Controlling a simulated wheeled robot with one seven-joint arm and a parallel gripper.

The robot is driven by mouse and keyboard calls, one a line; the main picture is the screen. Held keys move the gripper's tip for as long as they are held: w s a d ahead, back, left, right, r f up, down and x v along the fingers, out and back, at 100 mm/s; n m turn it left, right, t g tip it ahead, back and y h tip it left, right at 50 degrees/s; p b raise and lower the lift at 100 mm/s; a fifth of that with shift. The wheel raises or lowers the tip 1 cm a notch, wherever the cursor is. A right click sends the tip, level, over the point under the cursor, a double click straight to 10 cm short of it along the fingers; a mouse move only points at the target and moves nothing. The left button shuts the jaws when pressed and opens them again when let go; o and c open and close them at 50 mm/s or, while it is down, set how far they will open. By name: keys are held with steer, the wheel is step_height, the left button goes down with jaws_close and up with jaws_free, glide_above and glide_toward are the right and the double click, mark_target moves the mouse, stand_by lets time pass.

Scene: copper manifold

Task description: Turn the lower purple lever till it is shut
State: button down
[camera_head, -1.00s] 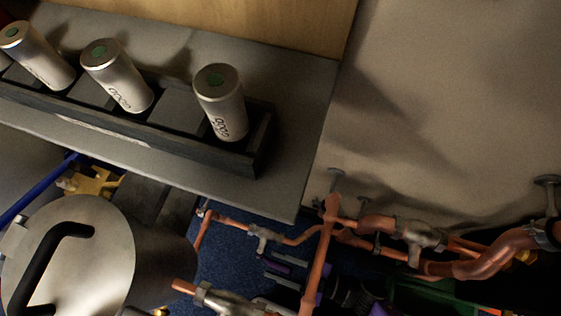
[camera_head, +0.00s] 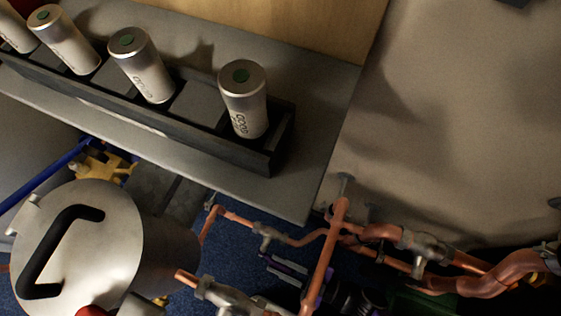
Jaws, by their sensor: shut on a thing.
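A purple lever (camera_head: 291,266) shows low in the head view, below a thin copper pipe with a small grey valve (camera_head: 265,235). My gripper (camera_head: 280,268) lies there, with its two slim grey fingers on either side of the purple. It appears shut on the lever. The upright copper pipe (camera_head: 325,255) crosses in front, between the fingers and the dark shapes to the right, and hides part of the hold. The lever's pivot and exact angle are hard to see in the shadow.
More copper pipes (camera_head: 490,283) and a grey valve (camera_head: 425,245) run along the right. A steel pot (camera_head: 80,250) with a black handle stands at lower left. A dark rack (camera_head: 190,125) of silver cans (camera_head: 243,100) sits on the grey shelf above. Room around the lever is tight.

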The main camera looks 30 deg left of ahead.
steer(key=shift+f, duration=0.1)
stand_by(0.8)
steer(key=shift+w+f+y, duration=0.1)
steer(key=shift+f+y, duration=0.25)
steer(key=shift+y, duration=0.15)
steer(key=shift+w+f+y, duration=0.1)
steer(key=shift+f+y, duration=0.35)
steer(key=shift+y, duration=0.55)
steer(key=shift+r, duration=0.1)
steer(key=c, duration=1.3)
jaws_free()
steer(key=shift+c, duration=0.2)
steer(key=shift+s, duration=0.2)
